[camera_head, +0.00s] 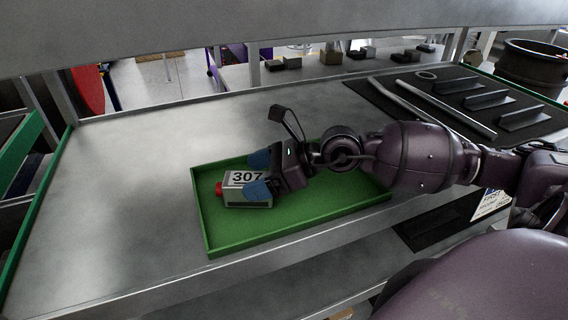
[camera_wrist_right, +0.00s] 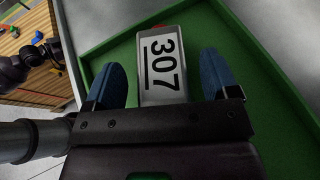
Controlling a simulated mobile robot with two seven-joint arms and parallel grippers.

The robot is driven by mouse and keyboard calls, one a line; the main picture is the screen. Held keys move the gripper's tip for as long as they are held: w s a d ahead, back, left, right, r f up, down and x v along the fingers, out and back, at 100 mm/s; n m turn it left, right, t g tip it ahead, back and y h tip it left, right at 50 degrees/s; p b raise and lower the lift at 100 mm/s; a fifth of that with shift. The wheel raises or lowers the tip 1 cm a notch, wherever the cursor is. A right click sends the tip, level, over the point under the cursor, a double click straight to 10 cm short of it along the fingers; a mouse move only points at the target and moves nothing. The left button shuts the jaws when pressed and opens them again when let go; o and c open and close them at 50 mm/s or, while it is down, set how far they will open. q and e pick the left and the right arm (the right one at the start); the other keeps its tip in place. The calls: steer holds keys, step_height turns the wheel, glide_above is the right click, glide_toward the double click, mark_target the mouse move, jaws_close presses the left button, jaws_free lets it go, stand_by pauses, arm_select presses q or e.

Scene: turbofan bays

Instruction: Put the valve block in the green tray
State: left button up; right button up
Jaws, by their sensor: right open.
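The valve block is a grey box (camera_head: 247,197) with a white label reading 307 and a red knob on its left end. It sits in the left part of the green tray (camera_head: 300,224), which lies on the metal shelf. In the right wrist view the block (camera_wrist_right: 161,66) is between the two blue fingertips, with a gap on each side. My right gripper (camera_head: 259,174) is open around the block. It partly hides the block and the tray's far side in the head view.
The metal shelf (camera_head: 110,190) is clear left of the tray. A metal beam (camera_head: 250,30) crosses above the shelf.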

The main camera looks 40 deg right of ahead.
steer(key=b+v, duration=0.1)
steer(key=v, duration=0.5)
steer(key=shift+f, duration=0.1)
steer(key=shift+v, duration=1.45)
steer(key=v, duration=0.3)
